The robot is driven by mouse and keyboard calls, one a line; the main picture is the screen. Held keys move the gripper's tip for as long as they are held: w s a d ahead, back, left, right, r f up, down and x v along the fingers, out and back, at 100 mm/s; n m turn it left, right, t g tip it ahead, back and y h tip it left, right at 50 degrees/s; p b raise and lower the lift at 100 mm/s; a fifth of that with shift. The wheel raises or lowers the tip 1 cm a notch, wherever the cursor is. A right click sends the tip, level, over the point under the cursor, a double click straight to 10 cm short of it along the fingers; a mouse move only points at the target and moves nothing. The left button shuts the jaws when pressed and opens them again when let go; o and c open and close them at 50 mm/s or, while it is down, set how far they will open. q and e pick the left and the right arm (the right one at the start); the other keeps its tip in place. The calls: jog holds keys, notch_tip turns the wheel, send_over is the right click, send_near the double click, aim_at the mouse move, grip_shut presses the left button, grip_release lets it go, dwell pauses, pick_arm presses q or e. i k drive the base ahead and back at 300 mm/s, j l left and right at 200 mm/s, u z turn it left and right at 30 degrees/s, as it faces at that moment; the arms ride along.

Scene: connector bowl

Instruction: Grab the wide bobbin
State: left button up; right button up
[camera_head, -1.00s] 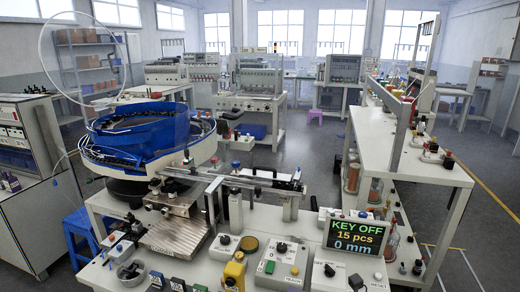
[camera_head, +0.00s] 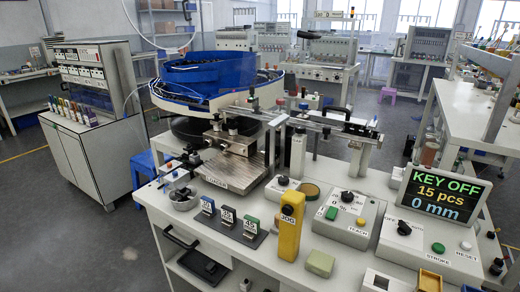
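I cannot clearly pick out a wide bobbin in the head view. Spool-like reddish shapes (camera_head: 430,137) show under the white shelf at the right edge, too small to tell their width. Neither of my grippers is in the picture.
The bench holds a blue bowl feeder (camera_head: 215,80), a yellow JOG pendant (camera_head: 290,228), a TEACH control box (camera_head: 347,217), a display (camera_head: 441,193) reading KEY OFF, 15 pcs, 0 mm, and several small labelled stands (camera_head: 228,218). A grey cabinet (camera_head: 90,150) stands left.

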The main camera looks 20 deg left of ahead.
aim_at(184, 191)
jog(key=i+j+z, duration=0.1)
jog(key=j, duration=0.6)
jog(key=j+z, duration=0.15)
jog(key=j, duration=0.55)
